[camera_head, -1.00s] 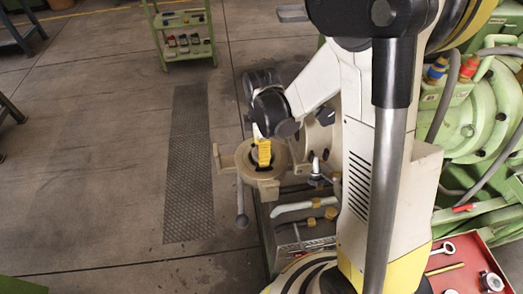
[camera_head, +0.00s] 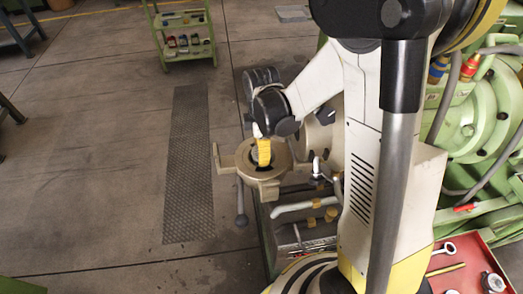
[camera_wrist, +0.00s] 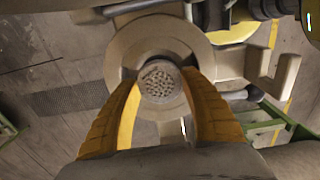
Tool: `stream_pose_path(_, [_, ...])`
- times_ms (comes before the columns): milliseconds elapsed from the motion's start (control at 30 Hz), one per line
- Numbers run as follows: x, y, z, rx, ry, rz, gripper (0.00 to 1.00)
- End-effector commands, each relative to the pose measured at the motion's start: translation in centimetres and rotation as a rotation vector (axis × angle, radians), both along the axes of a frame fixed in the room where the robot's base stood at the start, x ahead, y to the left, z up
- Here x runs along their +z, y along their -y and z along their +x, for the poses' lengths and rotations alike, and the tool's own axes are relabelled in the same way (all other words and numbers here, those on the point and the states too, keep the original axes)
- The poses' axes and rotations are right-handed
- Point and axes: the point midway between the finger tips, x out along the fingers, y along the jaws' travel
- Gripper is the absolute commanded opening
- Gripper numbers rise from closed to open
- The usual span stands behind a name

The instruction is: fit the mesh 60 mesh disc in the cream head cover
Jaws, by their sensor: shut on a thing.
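The cream head cover (camera_head: 243,162) is a round ring with lugs and a handle, swung out beside the green machine. It also shows in the wrist view (camera_wrist: 122,50). My gripper (camera_head: 263,153) points down over its middle. In the wrist view my yellow fingers (camera_wrist: 159,84) are shut on the small round mesh disc (camera_wrist: 160,82), one finger on each side. The disc has a grey rim and a speckled face, and lies over the centre of the cover. I cannot tell whether it is seated or just above. In the head view the disc is hidden.
The green extruder (camera_head: 475,130) with hoses fills the right. A red tray (camera_head: 475,250) with tools is at the lower right. Pipes and fittings (camera_head: 305,207) lie close to the cover. A green cart (camera_head: 185,50) stands farther off. Floor left of the cover is clear.

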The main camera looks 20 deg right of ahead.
Motion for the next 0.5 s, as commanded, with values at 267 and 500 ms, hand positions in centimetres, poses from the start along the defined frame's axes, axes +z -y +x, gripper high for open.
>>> stream_pose_path(267, [-0.2, 0.0, 0.0, 0.0, 0.0, 0.0, 0.16])
stream_pose_path(500, [-0.91, 0.01, 0.0, 0.0, 0.0, 0.0, 0.16])
